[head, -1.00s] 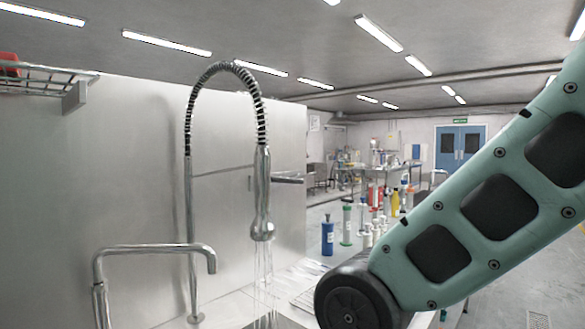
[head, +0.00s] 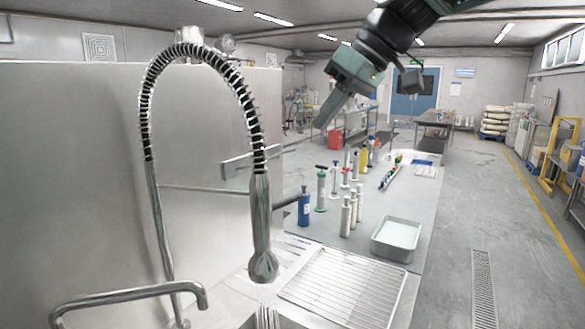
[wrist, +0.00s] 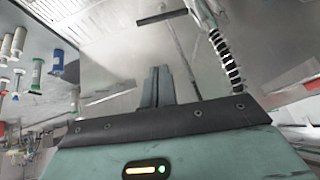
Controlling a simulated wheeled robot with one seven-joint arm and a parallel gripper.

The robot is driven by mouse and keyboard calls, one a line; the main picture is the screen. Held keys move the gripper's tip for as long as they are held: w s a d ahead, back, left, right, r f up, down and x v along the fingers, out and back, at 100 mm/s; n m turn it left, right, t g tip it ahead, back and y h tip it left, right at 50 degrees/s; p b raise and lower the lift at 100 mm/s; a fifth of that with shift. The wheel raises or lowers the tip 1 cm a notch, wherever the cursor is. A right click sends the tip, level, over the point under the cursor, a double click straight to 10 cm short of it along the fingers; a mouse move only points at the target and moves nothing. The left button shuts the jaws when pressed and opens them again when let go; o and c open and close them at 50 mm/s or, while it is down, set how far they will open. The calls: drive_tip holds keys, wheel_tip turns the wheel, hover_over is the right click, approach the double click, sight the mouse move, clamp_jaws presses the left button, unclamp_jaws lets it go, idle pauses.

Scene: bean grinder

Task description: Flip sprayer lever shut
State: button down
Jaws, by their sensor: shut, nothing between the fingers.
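The sprayer (head: 262,230) is a metal spray handle hanging nose down from a black-coiled hose (head: 200,50). Its short lever (head: 288,202) sticks out to the right, away from the handle, in front of a blue bottle. My gripper (head: 322,124) is up and to the right of the handle in the head view, pointing down and left, clear of the lever. In the wrist view my gripper (wrist: 157,70) shows its two fingers together with nothing between them. The coiled hose (wrist: 222,55) shows at upper right there; I cannot make out the lever.
A lower faucet (head: 130,296) stands at front left before a steel wall panel (head: 80,150). A wire rack (head: 340,285) lies right of the sprayer. The blue bottle (head: 305,210), several pump bottles and a tray (head: 397,238) stand behind. Open floor lies to the right.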

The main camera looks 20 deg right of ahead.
drive_tip(key=shift+f, duration=0.1)
drive_tip(key=p, duration=0.3)
hover_over(286, 202)
drive_tip(key=w+d, duration=0.2)
drive_tip(key=d, duration=0.1)
wheel_tip(286, 202, down, 7)
drive_tip(key=shift+s+a+f+p, duration=0.1)
drive_tip(key=shift+s+f+p, duration=0.1)
drive_tip(key=shift+f, duration=0.65)
drive_tip(key=shift+s+a+f+p, duration=0.1)
drive_tip(key=shift+f+p, duration=0.15)
drive_tip(key=shift+f, duration=0.6)
drive_tip(key=shift+s+a+f+p, duration=0.1)
drive_tip(key=shift+f+p, duration=0.1)
drive_tip(key=shift+f, duration=0.65)
